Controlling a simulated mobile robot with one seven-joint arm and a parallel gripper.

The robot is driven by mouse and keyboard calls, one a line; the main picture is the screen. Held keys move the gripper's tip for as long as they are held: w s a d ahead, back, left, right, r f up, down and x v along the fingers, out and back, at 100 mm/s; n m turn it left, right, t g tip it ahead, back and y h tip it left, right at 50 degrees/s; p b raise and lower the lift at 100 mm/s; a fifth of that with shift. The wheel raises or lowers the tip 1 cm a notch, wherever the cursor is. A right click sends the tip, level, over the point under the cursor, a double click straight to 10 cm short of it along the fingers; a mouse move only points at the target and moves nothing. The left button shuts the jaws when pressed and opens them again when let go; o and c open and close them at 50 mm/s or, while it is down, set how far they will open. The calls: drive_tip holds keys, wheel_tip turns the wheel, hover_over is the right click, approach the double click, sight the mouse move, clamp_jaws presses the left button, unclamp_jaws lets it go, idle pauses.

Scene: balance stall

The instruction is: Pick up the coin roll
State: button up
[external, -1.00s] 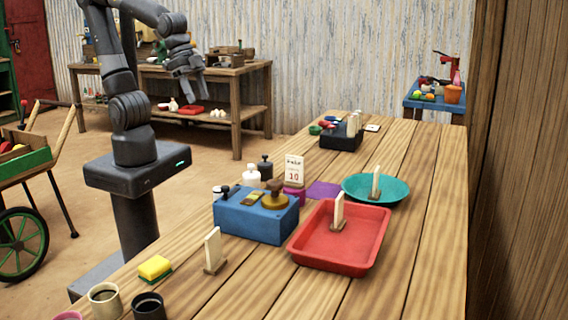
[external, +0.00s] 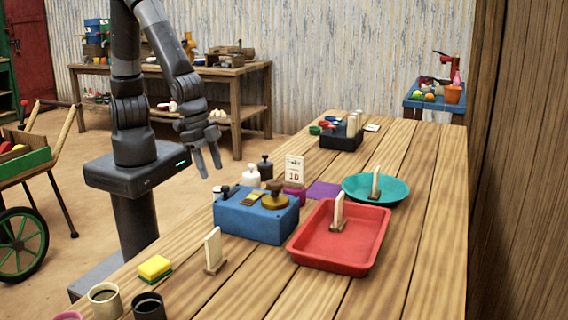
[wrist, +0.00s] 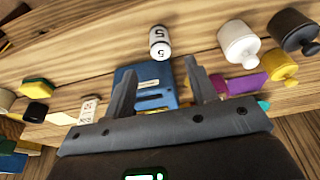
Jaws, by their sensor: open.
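A white cylinder with a dark band and a "5" on it (wrist: 159,42) looks like the coin roll. It shows in the wrist view, a little beyond and between my fingertips; I cannot pick it out for sure in the external view. My gripper (external: 209,166) is open and empty, pointing down near the left edge of the table. In the wrist view its two fingers (wrist: 158,68) are spread wide, with the blue box (wrist: 152,94) partly behind them. The gripper is apart from the cylinder.
The blue box (external: 255,222) has a brass weight on top. White (external: 251,176) and black (external: 266,168) knobbed pieces stand behind it. A red tray (external: 325,262), teal dish (external: 398,193), price card (external: 294,170) and yellow sponge (external: 154,266) are on the table. The right side is clear.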

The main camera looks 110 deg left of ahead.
sight(218, 188)
drive_tip(key=shift+x, duration=4.65)
drive_tip(key=shift+c, duration=0.2)
clamp_jaws()
